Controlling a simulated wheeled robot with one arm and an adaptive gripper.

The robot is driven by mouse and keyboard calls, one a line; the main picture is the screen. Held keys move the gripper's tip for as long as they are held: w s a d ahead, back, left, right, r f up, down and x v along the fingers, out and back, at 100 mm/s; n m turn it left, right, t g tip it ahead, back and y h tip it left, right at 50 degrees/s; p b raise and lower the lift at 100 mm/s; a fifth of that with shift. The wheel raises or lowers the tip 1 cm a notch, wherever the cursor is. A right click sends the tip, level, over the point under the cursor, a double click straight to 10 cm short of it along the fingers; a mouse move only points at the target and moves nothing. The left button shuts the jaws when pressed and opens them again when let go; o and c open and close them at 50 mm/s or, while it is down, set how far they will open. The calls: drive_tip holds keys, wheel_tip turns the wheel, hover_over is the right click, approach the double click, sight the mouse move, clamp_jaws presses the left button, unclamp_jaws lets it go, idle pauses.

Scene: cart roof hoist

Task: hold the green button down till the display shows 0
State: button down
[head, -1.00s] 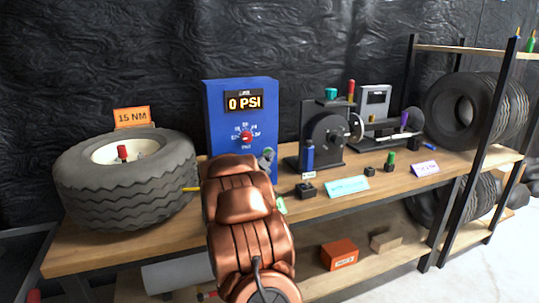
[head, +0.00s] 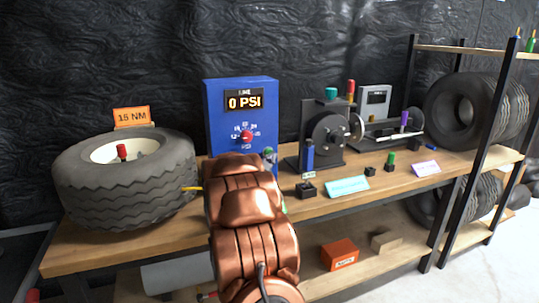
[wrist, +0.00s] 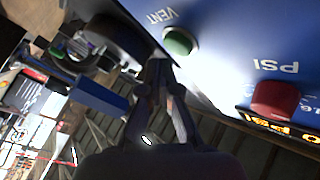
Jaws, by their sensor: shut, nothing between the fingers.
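The blue box (head: 213,117) stands on the bench, and its display (head: 244,101) reads "0 PSI". In the wrist view the green button (wrist: 180,41) sits on the blue panel beside the word "VENT", and its round cap shows uncovered. My gripper (wrist: 161,63) is shut and empty, its tips just below the button in the picture. A small gap seems to show between tips and button, but I cannot tell the depth. A red knob (wrist: 275,100) and part of the lit display show at right. In the head view my copper arm hides the box's lower part.
A tyre (head: 125,190) lies left of the box under a "15 NM" sign (head: 132,117). A black machine (head: 322,130) with a wheel stands close on the right, with a blue-handled item (head: 308,155) in front. Small blocks and labels lie along the bench front.

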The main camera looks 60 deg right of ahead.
drive_tip(key=shift+s+a+b, duration=0.45)
drive_tip(key=shift+s+a, duration=0.25)
drive_tip(key=shift+s, duration=0.35)
drive_tip(key=shift+s+a+b, duration=0.45)
drive_tip(key=shift+s+a, duration=0.25)
drive_tip(key=shift+s, duration=0.35)
